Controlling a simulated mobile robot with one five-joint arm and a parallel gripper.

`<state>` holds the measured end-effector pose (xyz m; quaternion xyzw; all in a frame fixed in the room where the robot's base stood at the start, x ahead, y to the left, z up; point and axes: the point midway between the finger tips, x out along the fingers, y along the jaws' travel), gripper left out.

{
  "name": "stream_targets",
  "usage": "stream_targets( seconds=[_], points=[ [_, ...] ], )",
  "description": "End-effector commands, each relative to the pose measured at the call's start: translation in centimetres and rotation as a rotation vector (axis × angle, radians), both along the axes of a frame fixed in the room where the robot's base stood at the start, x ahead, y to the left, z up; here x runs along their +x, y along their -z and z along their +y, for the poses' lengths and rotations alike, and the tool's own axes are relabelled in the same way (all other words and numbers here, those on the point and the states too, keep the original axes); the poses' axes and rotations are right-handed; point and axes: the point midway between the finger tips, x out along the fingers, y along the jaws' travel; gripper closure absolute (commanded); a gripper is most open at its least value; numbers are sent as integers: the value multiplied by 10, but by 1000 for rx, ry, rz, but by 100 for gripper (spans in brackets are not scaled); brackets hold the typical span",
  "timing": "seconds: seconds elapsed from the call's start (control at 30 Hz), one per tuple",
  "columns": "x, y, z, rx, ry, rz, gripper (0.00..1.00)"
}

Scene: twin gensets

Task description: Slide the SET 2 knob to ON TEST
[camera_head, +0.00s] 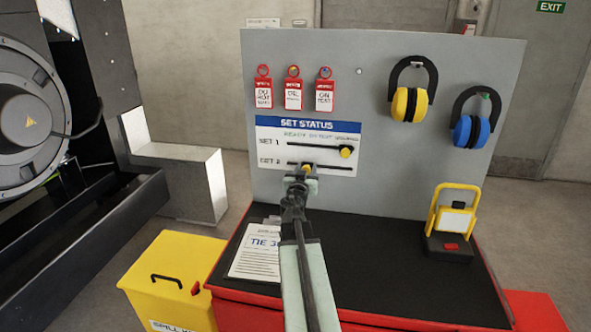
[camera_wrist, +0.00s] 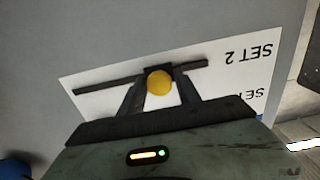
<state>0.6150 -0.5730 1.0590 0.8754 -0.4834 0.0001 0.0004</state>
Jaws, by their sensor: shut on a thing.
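The SET STATUS panel (camera_head: 305,126) is on the grey upright board. The yellow SET 2 knob (camera_head: 306,168) sits on the lower black track (camera_head: 335,167), left of the track's middle and roughly between the READY and ON TEST columns. My gripper (camera_head: 302,174) is shut on this knob. In the wrist view, which is upside down, the yellow knob (camera_wrist: 159,83) shows between the two dark fingers on its track (camera_wrist: 105,86). The yellow SET 1 knob (camera_head: 346,151) is at the right end of the upper track. My gripper partly hides the SET 2 row in the head view.
Several red tags (camera_head: 293,93) hang above the panel. Yellow earmuffs (camera_head: 411,100) and blue earmuffs (camera_head: 473,128) hang at the right. A yellow-framed lamp (camera_head: 452,222) and a paper sheet (camera_head: 256,255) are on the black bench top (camera_head: 370,270).

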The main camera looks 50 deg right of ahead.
Motion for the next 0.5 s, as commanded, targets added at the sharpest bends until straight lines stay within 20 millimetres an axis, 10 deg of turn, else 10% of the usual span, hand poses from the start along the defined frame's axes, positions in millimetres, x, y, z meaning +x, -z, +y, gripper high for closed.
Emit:
stream_targets(
  seconds=[0.5],
  points=[
    [-36,0,-23,1,2,-1,100]
  ],
)
